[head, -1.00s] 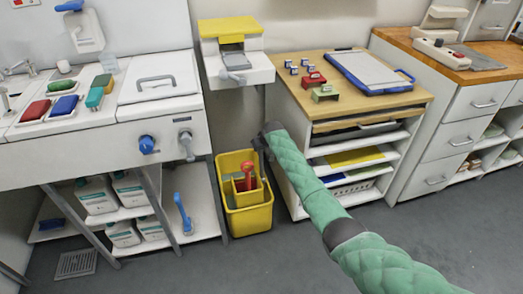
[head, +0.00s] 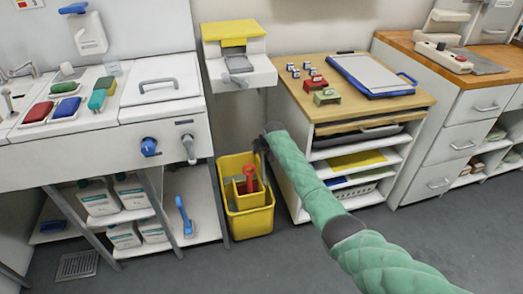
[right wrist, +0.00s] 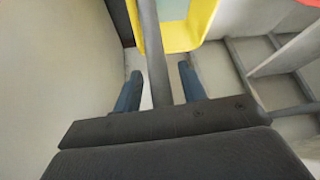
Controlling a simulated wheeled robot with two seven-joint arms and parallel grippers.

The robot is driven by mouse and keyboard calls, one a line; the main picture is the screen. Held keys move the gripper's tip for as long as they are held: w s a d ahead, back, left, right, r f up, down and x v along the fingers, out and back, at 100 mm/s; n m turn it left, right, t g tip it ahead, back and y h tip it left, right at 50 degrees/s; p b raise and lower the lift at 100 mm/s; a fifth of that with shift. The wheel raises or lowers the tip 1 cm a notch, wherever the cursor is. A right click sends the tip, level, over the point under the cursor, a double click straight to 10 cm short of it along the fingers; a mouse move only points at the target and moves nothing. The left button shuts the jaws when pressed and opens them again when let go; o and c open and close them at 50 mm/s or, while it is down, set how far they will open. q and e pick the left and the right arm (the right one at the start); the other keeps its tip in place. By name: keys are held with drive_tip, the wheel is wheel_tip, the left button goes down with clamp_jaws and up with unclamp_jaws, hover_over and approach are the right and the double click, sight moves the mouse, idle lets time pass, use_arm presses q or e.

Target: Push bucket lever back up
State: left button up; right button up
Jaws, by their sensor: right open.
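The yellow bucket (head: 250,221) stands on the floor below the small wall unit, with a red-topped lever (head: 249,173) showing inside it. My right gripper (head: 262,148) is a small dark shape above the bucket's upper right side, at the end of my green-sleeved arm. In the right wrist view its two blue fingers (right wrist: 159,90) are spread apart. A grey bar (right wrist: 153,45) passes between them in that picture; I cannot tell whether they touch it or whether it belongs to the lever. A yellow rim (right wrist: 182,43) shows beyond the fingers. My left gripper is out of view.
A shelf unit with a wooden top (head: 296,95) stands right of the bucket, close to my right arm. A sink bench (head: 95,155) with shelves below stands to the left. The grey floor (head: 215,270) in front of the bucket is clear.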

drive_tip(key=shift+s+d+r, duration=0.25)
drive_tip(key=shift+r, duration=0.25)
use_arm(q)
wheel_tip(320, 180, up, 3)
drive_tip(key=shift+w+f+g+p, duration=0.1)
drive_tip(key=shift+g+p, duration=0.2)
use_arm(e)
drive_tip(key=v, duration=0.6)
drive_tip(key=shift+r, duration=0.25)
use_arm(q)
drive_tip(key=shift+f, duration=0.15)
use_arm(e)
drive_tip(key=shift+s, duration=0.1)
